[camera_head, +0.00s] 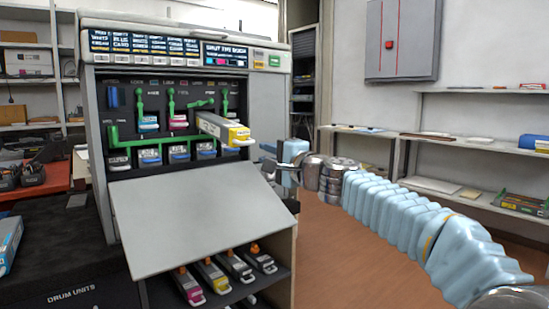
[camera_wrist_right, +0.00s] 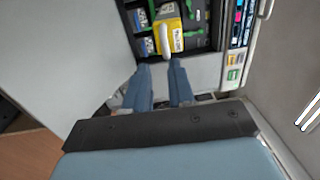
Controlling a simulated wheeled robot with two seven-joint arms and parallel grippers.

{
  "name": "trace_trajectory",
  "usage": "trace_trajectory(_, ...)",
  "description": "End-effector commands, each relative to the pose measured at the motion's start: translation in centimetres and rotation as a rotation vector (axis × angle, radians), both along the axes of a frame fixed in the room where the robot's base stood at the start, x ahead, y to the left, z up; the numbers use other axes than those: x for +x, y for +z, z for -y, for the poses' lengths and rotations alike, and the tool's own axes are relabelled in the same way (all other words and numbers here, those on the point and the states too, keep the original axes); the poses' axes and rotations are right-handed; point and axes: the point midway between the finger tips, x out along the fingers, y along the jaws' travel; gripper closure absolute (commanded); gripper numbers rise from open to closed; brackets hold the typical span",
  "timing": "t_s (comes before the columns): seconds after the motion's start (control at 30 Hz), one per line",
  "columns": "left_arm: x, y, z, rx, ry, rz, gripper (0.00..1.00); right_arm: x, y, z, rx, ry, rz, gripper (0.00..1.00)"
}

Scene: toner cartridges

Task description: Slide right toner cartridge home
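My right gripper (camera_head: 268,156) is just right of the handle, a small gap away. Its two blue fingers (camera_wrist_right: 160,66) are apart with nothing between them. The cartridge's rear end is hidden inside the bay. My left gripper is not in view.
A grey open panel (camera_head: 205,215) slopes out below the bay. Green levers (camera_head: 171,103) stand above the slots; one lies near horizontal (camera_head: 200,103). Several cartridges (camera_head: 213,275) lie on a low shelf. Open floor (camera_head: 340,245) lies to the right, before wall shelves (camera_head: 470,195).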

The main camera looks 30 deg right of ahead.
Motion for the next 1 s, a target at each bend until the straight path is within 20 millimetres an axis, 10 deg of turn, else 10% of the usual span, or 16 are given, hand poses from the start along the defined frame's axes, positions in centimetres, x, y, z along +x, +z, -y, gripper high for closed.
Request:
trace_trajectory(0.5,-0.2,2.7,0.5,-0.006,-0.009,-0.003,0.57,7.5,1.3,-0.7,-0.001,0.004,0.001,0.77)
trace_trajectory(1.0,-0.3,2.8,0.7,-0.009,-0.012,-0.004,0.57,8.7,1.3,-0.8,-0.002,0.003,0.001,0.8)
